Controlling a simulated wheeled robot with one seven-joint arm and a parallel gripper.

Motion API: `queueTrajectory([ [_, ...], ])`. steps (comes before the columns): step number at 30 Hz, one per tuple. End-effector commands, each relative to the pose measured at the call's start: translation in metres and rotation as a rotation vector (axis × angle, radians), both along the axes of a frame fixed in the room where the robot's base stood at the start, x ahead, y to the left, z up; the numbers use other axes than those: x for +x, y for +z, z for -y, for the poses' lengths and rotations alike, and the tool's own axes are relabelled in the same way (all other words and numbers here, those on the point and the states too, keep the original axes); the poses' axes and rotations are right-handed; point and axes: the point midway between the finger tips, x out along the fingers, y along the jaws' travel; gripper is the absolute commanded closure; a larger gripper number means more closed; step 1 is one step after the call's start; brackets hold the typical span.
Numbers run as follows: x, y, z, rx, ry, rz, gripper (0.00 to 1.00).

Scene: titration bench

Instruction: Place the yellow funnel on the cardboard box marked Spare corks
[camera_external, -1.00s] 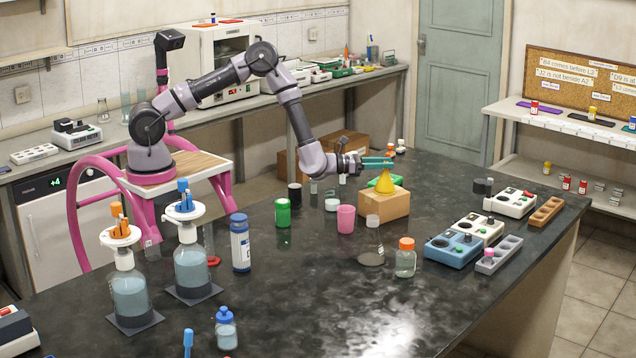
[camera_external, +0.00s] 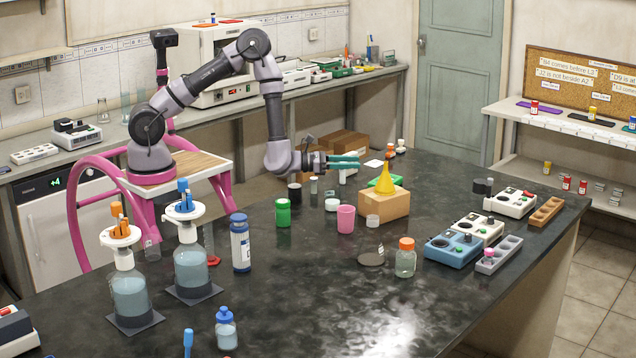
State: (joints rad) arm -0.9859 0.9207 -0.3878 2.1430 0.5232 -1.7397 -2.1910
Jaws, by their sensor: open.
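The yellow funnel (camera_external: 386,183) stands with its wide end down and its stem up on top of a small cardboard box (camera_external: 384,207) on the dark bench. Any writing on the box is too small to read. My gripper (camera_external: 345,161) is open and empty, to the left of the funnel and apart from it. Its green fingers point right, toward the funnel.
A green item (camera_external: 372,182) lies beside the funnel on the box. Blue and white devices (camera_external: 452,247) are to the right.

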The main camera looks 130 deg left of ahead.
Motion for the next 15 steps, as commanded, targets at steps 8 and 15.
queueTrajectory([
  [8, 0.067, 0.105, 0.119, 0.609, -0.384, -0.559, 0.53],
  [15, 0.052, 0.178, 0.232, 1.267, -0.687, -1.017, 0.53],
])
